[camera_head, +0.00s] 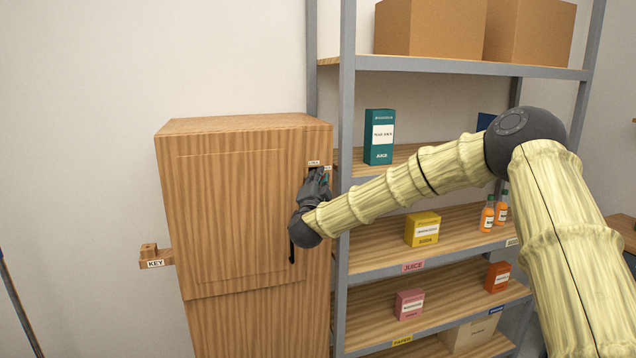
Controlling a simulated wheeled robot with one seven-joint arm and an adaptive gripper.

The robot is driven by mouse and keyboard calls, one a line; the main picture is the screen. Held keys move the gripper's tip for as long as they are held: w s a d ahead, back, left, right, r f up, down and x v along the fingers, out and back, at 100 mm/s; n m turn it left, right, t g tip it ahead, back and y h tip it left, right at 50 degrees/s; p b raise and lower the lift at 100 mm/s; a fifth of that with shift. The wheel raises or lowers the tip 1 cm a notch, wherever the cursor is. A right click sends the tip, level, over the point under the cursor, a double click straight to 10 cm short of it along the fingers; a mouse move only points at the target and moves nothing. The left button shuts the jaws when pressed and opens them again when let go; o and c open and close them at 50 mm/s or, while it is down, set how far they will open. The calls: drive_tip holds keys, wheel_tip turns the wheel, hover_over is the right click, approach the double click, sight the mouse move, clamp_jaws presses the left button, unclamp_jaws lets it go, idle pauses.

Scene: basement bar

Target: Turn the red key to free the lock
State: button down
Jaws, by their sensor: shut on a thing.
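A wooden cabinet (235,215) stands at the centre left with its door closed. Its lock is at the upper right of the front, under a small white label (314,163). My gripper (318,172) is right at the lock, shut on what must be the red key; the fingers hide the key and most of the lock. I cannot tell how far the key is turned. A dark vertical handle (291,252) shows just below my wrist. A small wooden holder marked KEY (155,263) is on the cabinet's left side, with no red key visible on it.
A grey-framed shelf (347,130) stands close to the cabinet's right, holding a teal juice box (379,137), a yellow box (422,229), orange bottles (487,214) and cardboard boxes (430,27). My arm passes in front of it. The wall left of the cabinet is bare.

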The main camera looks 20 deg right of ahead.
drive_tip(key=shift+m, duration=0.3)
drive_tip(key=m+g+b, duration=0.1)
drive_tip(key=m+g, duration=0.1)
drive_tip(key=m, duration=0.1)
drive_tip(key=shift+d+h+b, duration=0.1)
drive_tip(key=shift+h+b, duration=0.2)
drive_tip(key=shift+b, duration=0.05)
drive_tip(key=c, duration=1.4)
unclamp_jaws()
drive_tip(key=shift+d+r+m, duration=0.1)
drive_tip(key=shift+m, duration=0.2)
drive_tip(key=shift+o, duration=0.2)
drive_tip(key=shift+a, duration=0.2)
